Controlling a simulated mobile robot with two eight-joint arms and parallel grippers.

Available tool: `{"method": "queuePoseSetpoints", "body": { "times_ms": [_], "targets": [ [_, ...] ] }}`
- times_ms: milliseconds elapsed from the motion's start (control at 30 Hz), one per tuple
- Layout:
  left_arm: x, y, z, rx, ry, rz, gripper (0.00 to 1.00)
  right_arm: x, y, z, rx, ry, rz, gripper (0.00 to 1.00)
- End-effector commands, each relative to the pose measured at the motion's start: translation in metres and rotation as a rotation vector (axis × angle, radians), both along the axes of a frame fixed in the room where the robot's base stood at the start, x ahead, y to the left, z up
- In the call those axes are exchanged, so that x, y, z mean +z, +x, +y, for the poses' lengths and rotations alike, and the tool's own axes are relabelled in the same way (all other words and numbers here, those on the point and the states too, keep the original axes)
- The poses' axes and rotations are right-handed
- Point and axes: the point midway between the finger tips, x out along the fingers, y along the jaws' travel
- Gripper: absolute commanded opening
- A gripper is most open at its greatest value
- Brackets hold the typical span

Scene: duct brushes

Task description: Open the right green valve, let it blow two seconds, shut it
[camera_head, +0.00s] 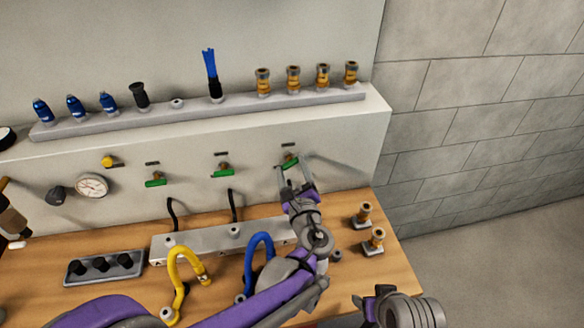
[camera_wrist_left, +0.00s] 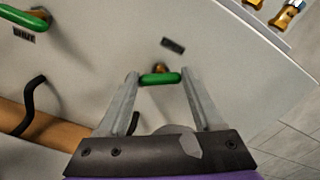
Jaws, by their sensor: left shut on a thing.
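Three green valves sit in a row on the pale wall panel. The right green valve (camera_head: 289,161) has its handle lying roughly level, and it also shows in the left wrist view (camera_wrist_left: 160,79). My left gripper (camera_wrist_left: 160,77) is shut on this handle, with one finger at each end of it; it also shows in the head view (camera_head: 292,164). The middle green valve (camera_head: 223,171) and the left green valve (camera_head: 155,180) stand apart from it. Part of my right arm shows at the bottom right edge, but its fingertips are not clear.
A ledge (camera_head: 200,113) above holds blue, black and brass fittings and a blue brush (camera_head: 210,70). A gauge (camera_head: 91,185) is at left. Brass fittings (camera_head: 373,240) stand at the bench's right.

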Motion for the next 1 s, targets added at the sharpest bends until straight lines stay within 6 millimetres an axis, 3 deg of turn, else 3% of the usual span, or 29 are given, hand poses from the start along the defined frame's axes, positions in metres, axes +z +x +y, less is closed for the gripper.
{"method": "queuePoseSetpoints", "body": {
  "times_ms": [600, 1000],
  "targets": [
    [-0.002, 0.000, 0.002, 0.000, -0.573, -0.114, 0.12, 0.011, 0.004, 0.000, 0.000, 0.000, -0.007, 0.70],
    [-0.003, 0.000, 0.002, 0.000, -0.853, -0.170, 0.12, 0.018, 0.006, 0.000, 0.000, 0.000, -0.012, 0.70]
  ]
}}
